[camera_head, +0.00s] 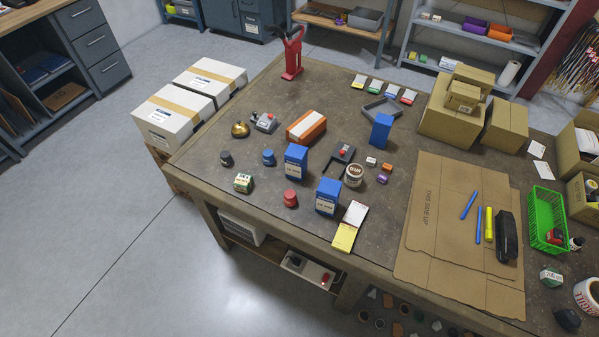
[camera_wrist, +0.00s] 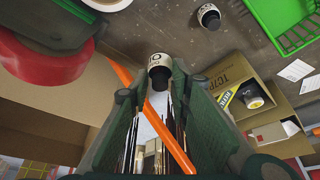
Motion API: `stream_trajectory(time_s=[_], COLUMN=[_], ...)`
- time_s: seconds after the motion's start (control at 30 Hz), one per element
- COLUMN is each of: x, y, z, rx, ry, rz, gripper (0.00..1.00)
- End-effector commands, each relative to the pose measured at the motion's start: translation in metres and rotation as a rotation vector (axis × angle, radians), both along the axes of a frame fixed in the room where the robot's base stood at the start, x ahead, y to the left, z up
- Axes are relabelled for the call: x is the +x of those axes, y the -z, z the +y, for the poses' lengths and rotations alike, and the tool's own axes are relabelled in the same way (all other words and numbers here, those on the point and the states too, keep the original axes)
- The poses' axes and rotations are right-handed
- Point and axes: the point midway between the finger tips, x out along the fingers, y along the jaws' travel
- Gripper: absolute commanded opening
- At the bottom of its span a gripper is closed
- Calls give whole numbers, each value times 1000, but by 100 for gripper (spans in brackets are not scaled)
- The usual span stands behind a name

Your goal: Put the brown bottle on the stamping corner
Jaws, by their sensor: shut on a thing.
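My gripper (camera_wrist: 160,88) shows only in the wrist view, its two dark green fingers reaching up the middle. It is shut on a small dark bottle (camera_wrist: 158,82) with a white label, held at the fingertips; fingers hide its sides and I cannot tell its brown colour for sure. A similar dark bottle with a white label (camera_wrist: 208,17) stands on the table near the green basket. In the head view, small black (camera_head: 226,158), blue (camera_head: 268,157) and red (camera_head: 290,199) round-topped pieces stand at the left of the table; no marking identifies the stamping corner.
The green basket (camera_head: 546,219) stands at the right table edge, with open cardboard boxes (camera_head: 580,153) behind it. Blue boxes (camera_head: 296,163), an orange-and-white box (camera_head: 306,127) and flat cardboard (camera_head: 440,215) crowd the middle. Bare tabletop shows around the left group.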

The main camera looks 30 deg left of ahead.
Motion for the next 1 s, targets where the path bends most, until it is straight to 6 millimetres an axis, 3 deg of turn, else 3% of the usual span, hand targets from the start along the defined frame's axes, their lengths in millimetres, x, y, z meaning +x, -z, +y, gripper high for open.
stream_trajectory(time_s=[0.17,0.5,0.77,1.0], x=[0,0,29,61], y=[-9,-53,-52,-50], z=[0,0,49,116], rx=[0,0,1,1], ry=[0,0,-104,-243], rz=[0,0,-1,-1], gripper=[6,6,6,6])
